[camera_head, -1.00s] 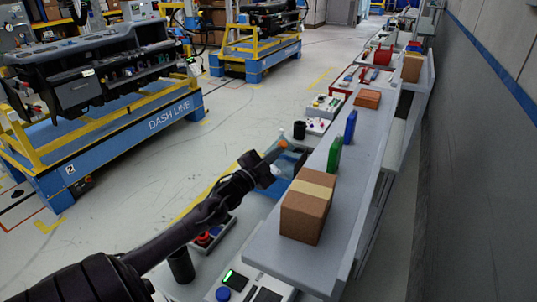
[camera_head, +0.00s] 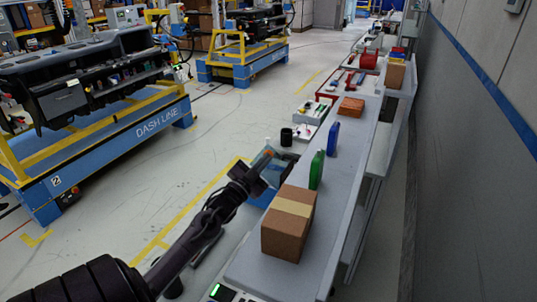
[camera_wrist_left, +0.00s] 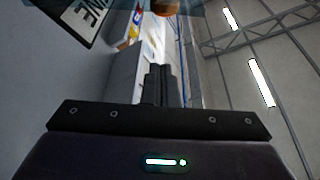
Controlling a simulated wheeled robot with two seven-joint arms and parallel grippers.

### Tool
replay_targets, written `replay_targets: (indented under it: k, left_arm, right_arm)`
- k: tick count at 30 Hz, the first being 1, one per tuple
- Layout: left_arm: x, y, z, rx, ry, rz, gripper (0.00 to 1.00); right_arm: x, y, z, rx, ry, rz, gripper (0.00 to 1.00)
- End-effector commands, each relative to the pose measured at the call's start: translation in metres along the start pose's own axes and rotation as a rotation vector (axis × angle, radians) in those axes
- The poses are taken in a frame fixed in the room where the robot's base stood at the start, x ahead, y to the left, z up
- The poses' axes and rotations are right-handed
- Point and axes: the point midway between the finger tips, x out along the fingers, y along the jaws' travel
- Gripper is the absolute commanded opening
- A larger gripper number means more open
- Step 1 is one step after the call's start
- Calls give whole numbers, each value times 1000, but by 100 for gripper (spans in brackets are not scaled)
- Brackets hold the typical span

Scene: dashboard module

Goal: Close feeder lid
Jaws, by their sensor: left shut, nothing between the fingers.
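The feeder (camera_head: 274,184) is a blue, partly see-through box beside the grey bench, partly hidden by my left arm and gripper. I cannot clearly tell its lid from the box or how far it stands open. My left gripper (camera_head: 264,163) is over the feeder, its fingers pointing up and away. In the left wrist view the fingers (camera_wrist_left: 160,84) are shut and empty. A rounded orange-brown part (camera_wrist_left: 166,6) and a bluish see-through edge show beyond them at the top. My right gripper is not in view.
A brown carton (camera_head: 288,224) stands on the grey bench (camera_head: 342,185) just right of my left arm. Green (camera_head: 316,169) and blue (camera_head: 332,138) upright pieces stand behind it. A black cup (camera_head: 286,137) is past the feeder. Open floor lies left.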

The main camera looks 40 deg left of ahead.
Motion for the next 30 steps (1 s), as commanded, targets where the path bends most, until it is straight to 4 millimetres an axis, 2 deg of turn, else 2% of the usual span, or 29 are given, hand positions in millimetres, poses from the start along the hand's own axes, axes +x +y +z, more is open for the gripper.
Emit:
replay_targets:
  k: [1, 3, 9, 12, 18, 30]
  left_arm:
    - [13, -4, -4, 0, 2, -3, 0]
    - [27, -3, -4, -1, 2, -3, 0]
    - [58, -2, 1, 0, -2, 0, 0]
    - [49, -1, 18, 0, -5, 1, 0]
    - [43, 0, 34, 0, 0, 1, 0]
    - [41, 0, 38, 0, 0, 1, 0]
  right_arm:
    - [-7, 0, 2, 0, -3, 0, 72]
    - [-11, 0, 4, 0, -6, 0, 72]
    - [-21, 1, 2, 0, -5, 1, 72]
    - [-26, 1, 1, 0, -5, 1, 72]
    - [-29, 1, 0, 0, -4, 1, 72]
    - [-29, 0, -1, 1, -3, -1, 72]
